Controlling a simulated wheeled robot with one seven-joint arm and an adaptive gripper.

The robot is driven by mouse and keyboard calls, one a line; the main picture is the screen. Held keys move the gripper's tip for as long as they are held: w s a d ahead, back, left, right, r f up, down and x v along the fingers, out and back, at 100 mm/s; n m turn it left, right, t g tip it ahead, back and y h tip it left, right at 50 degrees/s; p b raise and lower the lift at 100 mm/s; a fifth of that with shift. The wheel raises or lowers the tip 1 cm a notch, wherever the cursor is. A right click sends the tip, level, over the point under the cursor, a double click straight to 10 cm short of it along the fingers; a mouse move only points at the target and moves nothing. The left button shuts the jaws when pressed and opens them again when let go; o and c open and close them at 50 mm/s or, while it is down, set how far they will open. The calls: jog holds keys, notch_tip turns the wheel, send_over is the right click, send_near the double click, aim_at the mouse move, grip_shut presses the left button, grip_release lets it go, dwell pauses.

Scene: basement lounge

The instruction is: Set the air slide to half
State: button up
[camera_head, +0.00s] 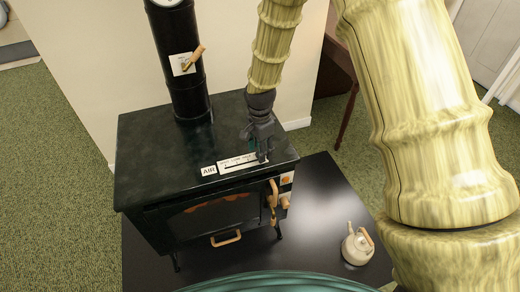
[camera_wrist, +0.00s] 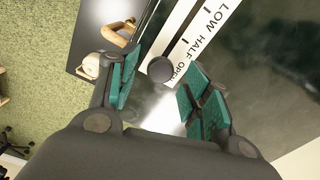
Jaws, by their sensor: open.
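The air slide is a white plate (camera_head: 238,163) on the front right of the black stove top, beside a white AIR label (camera_head: 208,170). In the wrist view the plate (camera_wrist: 186,22) shows a dark slot and the words LOW, HALF and OPEN. A round dark knob (camera_wrist: 160,70) appears near the OPEN end of the slot. My gripper (camera_head: 262,157) points down over the right end of the plate. In the wrist view my gripper (camera_wrist: 165,90) is open, with green pads either side of the knob. I cannot tell whether either pad touches it.
The stove (camera_head: 150,160) has a flue pipe (camera_head: 183,85) at the back with a wooden-handled damper (camera_head: 193,58). Wooden door handles (camera_head: 272,194) are at its front right. A cream kettle (camera_head: 357,246) sits on the black floor pad (camera_head: 320,200). The stove top's left side is clear.

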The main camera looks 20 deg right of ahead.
jog(key=shift+f, duration=0.3)
